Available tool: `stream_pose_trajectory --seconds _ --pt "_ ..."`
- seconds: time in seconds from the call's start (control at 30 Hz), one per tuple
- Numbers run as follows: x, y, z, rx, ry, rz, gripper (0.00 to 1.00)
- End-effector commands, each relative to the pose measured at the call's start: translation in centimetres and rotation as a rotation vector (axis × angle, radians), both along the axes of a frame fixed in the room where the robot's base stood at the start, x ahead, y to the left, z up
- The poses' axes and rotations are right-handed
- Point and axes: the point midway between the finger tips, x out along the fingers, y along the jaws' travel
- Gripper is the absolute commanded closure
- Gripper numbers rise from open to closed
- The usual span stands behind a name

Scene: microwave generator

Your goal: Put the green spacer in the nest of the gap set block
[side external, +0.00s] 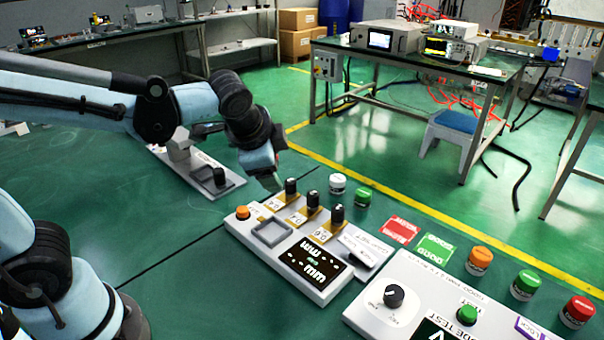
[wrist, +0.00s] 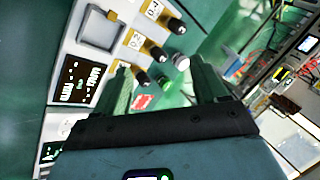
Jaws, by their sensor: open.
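The gap set block (side external: 335,282) is a light grey block with a dark display, an orange button and a square nest (side external: 272,233), which looks empty. The nest also shows in the wrist view (wrist: 100,27). A short green cylinder, likely the green spacer (side external: 363,197), stands on the green surface behind the block, beside a white cylinder (side external: 337,184). In the wrist view the green spacer (wrist: 166,83) appears between my fingers, farther off. My gripper (side external: 271,184) is open and empty, above the block's back left edge, apart from the spacer.
Several black knobs (side external: 312,200) on yellow labels stand up along the block's back edge. Red (side external: 398,229) and green (side external: 435,247) mats lie to the right. A second panel (side external: 400,290) is front right, with orange, green and red cylinders (side external: 525,285) behind it. Another device (side external: 213,178) is at left.

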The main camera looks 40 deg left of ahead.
Motion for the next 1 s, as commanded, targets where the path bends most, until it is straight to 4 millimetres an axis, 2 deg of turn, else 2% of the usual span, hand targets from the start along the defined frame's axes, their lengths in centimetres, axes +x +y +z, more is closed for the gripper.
stream_pose_trajectory --seconds 0.03,0.2,0.4,0.6,1.0 --pt "-1.4 0.6 0.0 -0.072 -0.022 0.07 0.28" --pt "-4.9 1.2 -0.5 -0.325 -0.102 0.303 0.28" --pt "-7.3 1.3 -1.3 -0.533 -0.164 0.499 0.28" --pt "-7.9 1.3 -1.5 -0.602 -0.181 0.562 0.28" --pt "-7.8 1.3 -1.5 -0.6 -0.179 0.558 0.28"
